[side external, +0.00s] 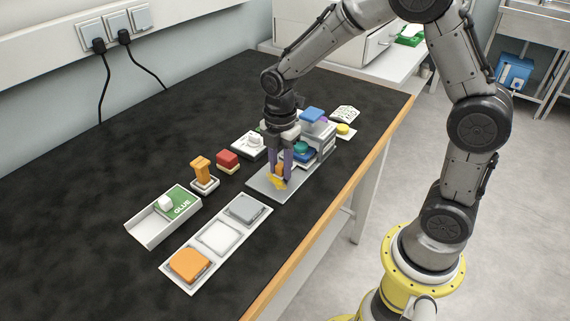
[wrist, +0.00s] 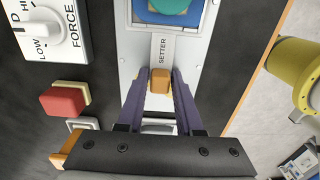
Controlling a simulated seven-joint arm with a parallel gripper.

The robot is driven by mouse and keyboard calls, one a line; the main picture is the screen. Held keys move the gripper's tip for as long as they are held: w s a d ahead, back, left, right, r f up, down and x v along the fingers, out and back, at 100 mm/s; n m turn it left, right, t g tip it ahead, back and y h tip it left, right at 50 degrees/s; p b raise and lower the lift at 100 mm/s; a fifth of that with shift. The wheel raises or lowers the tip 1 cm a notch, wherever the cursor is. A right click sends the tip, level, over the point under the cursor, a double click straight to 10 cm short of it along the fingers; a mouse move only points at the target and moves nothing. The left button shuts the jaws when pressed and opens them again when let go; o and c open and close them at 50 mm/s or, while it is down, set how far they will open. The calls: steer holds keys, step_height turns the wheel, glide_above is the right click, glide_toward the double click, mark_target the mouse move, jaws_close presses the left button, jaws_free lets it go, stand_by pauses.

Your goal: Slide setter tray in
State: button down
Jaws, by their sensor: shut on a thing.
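The setter tray (side external: 258,182) is a flat grey plate. Its strip carries the label SETTER (wrist: 163,49) in the wrist view. The plate lies on the dark bench, reaching out from a grey machine (side external: 322,140) with a blue block (side external: 313,115) on top. A teal round piece (side external: 301,148) sits in a blue frame behind the strip. An orange handle block (wrist: 160,81) stands at the strip's near end. My gripper (wrist: 160,84), with purple fingers, points down over the plate and is shut on this block. The fingers partly hide the block in the side view.
On the left are a red block (side external: 228,159), an orange stamp-like piece (side external: 202,171) and a glue tray (side external: 150,224). A panel with orange, white and grey pads (side external: 218,238) lies in front. A FORCE dial box (wrist: 47,30) stands left of the plate. The bench's wooden edge runs along the right.

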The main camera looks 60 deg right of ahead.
steer(key=shift+w+d, duration=0.1)
steer(key=shift+d, duration=2.05)
steer(key=c, duration=0.8)
jaws_free()
steer(key=shift+r, duration=3.55)
